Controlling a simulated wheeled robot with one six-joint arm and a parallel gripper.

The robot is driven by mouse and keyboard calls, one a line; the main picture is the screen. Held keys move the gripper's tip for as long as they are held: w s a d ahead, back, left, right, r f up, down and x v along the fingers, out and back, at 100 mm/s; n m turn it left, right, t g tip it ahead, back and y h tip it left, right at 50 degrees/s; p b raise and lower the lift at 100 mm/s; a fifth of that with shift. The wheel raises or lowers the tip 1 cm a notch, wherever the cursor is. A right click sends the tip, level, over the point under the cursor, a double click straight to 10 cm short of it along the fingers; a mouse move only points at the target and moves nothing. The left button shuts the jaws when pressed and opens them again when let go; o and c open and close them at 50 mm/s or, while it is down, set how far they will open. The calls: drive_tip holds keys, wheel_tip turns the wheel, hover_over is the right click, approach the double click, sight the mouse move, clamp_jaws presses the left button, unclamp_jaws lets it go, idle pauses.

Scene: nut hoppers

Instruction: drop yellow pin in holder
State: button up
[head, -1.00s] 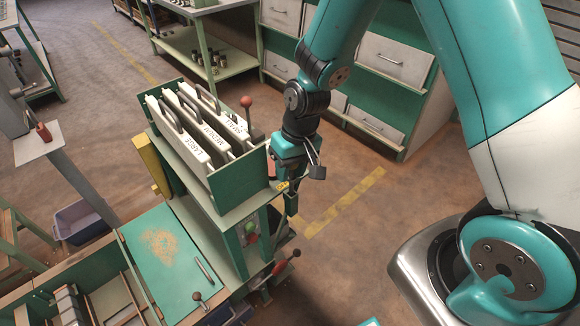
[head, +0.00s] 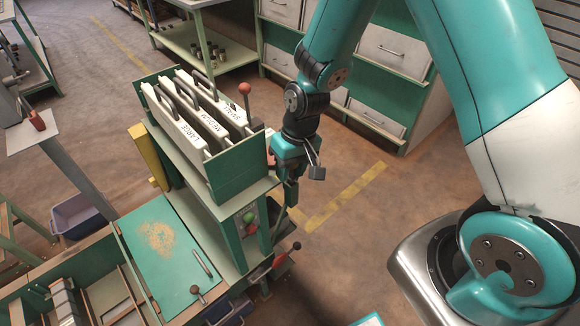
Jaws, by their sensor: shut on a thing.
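My gripper (head: 290,178) points down just right of the green hopper stand, beside the right end of its shelf (head: 262,191). Its fingers are closed, and what they hold is hidden in this view. I cannot make out the yellow pin now; a small yellow piece showed at the fingers earlier. I cannot tell which part is the holder. The green hopper box (head: 240,165) holds white handled plates (head: 208,118) marked LARGE, MEDIUM and SMALL.
A red-knobbed lever (head: 246,90) rises behind the box. Below the shelf are a green knob (head: 249,217) and a red-handled lever (head: 280,261). A green board (head: 165,255) lies at lower left. Drawers (head: 385,52) stand behind; floor with yellow tape (head: 346,198) is clear on the right.

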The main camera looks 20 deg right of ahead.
drive_tip(key=shift+f+b, duration=0.35)
drive_tip(key=shift+f, duration=0.3)
drive_tip(key=o, duration=1)
drive_tip(key=shift+r, duration=0.1)
drive_tip(key=d+r, duration=0.3)
drive_tip(key=r, duration=1.4)
drive_tip(key=shift+w+d, duration=0.15)
drive_tip(key=shift+w, duration=0.05)
